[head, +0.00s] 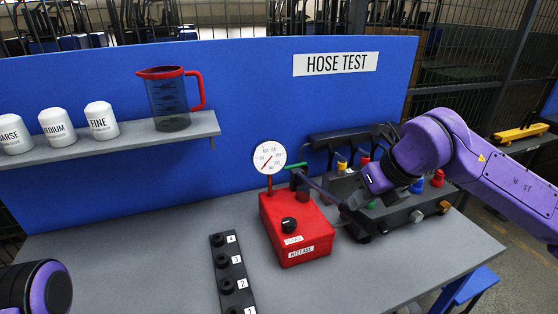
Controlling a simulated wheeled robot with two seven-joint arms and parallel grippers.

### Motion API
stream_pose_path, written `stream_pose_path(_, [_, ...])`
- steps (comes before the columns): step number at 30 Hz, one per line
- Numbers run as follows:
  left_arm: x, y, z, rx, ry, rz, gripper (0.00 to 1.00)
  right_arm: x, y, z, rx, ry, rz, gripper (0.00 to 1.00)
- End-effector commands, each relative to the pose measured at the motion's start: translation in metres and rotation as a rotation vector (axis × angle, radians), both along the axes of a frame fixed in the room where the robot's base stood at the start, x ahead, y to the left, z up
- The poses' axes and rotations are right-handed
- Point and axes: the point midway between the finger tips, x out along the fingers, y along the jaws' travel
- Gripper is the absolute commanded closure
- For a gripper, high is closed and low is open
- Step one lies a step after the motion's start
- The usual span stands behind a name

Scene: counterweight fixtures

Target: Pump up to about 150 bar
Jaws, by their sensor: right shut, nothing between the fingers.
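The red pump box (290,225) stands on the grey bench with a black knob (288,224) on top and a label reading RELEASE on its front. A round white gauge (268,157) rises from its back left; its numbers are too small to read, and its red needle appears to slant toward the lower left. A dark pump lever (318,189) slopes from the back of the pump down to the right. My right gripper (350,204) is shut and empty by the lever's outer end; I cannot tell whether they touch. My left gripper is out of view.
Behind my right gripper is a dark manifold block (398,214) with coloured caps and hoses. A black numbered strip (232,275) lies left of the pump. A shelf (110,143) holds white canisters and a red-handled jug (170,98).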

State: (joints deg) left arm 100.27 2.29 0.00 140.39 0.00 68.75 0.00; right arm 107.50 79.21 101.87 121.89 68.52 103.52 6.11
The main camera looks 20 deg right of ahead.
Motion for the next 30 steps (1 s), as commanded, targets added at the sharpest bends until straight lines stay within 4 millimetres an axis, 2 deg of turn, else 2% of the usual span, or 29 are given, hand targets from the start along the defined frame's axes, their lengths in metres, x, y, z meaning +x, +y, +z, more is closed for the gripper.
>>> stream_pose_path(5, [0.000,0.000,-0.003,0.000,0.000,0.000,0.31,0.000,0.000,-0.004,0.000,0.001,0.000,1.00])
stream_pose_path(12, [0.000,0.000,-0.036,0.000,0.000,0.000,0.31,0.000,0.000,-0.040,0.000,0.000,0.001,1.00])
stream_pose_path(30, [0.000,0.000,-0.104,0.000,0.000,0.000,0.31,0.001,0.000,-0.124,0.000,0.000,0.001,1.00])
